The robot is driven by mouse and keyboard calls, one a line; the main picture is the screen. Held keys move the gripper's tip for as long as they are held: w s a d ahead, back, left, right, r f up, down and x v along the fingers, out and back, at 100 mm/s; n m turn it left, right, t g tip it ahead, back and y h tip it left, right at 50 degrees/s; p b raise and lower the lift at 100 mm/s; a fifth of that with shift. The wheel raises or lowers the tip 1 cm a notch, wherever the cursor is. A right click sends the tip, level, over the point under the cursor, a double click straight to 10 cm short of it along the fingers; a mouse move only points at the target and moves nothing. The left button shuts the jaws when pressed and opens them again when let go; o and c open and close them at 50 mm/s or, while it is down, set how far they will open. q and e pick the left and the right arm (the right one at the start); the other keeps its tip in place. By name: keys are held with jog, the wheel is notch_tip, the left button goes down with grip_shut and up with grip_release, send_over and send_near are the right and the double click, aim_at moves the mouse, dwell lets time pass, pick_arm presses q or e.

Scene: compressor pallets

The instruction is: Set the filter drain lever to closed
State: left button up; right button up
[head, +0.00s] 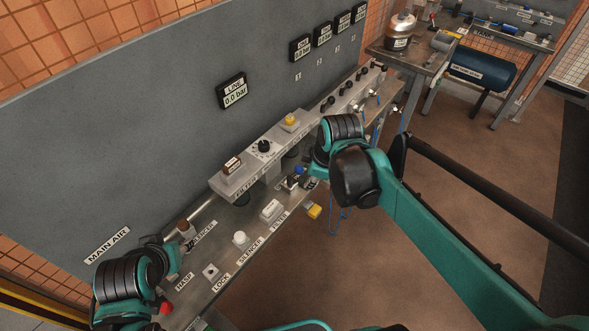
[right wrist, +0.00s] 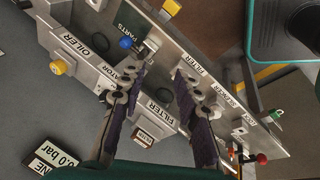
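The filter block (head: 234,180) is on the grey manifold along the wall panel, with a small display on top. In the right wrist view the filter block (right wrist: 158,116) and its label show between my fingers. I cannot make out its drain lever in either view. My right gripper (right wrist: 160,80) is open, with dark purple pads apart and nothing between them; its depth relative to the filter is unclear. In the head view my right arm hides most of that gripper. My left gripper (head: 172,256) is at the lower left near the hasp label; its fingers are unclear.
A regulator with a black knob (head: 264,146) and an oiler with a yellow knob (head: 290,119) adjoin the filter. The bench below holds a white silencer (head: 240,238) and a blue-topped part (right wrist: 126,42). Open floor lies right.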

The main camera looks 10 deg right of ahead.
jog(key=w+f+n+g, duration=0.1)
jog(key=w+f+n, duration=0.1)
jog(key=w+n, duration=0.4)
jog(key=n+g, duration=0.2)
jog(key=n, duration=0.5)
send_over(295, 173)
jog(key=s, duration=0.2)
notch_tip(295, 173, down, 7)
jog(key=shift+y, duration=0.4)
jog(key=f+b, duration=0.1)
jog(key=f, duration=0.1)
jog(key=w+f+b, duration=0.1)
jog(key=f, duration=0.3)
jog(key=shift+w+f+b, duration=0.15)
jog(key=shift+w+b, duration=0.15)
jog(key=shift+b, duration=0.1)
pick_arm(q)
jog(key=x, duration=0.3)
jog(key=shift+s+f, duration=0.15)
jog(key=shift+s, duration=0.15)
jog(key=shift+a, duration=0.1)
pick_arm(e)
grip_shut()
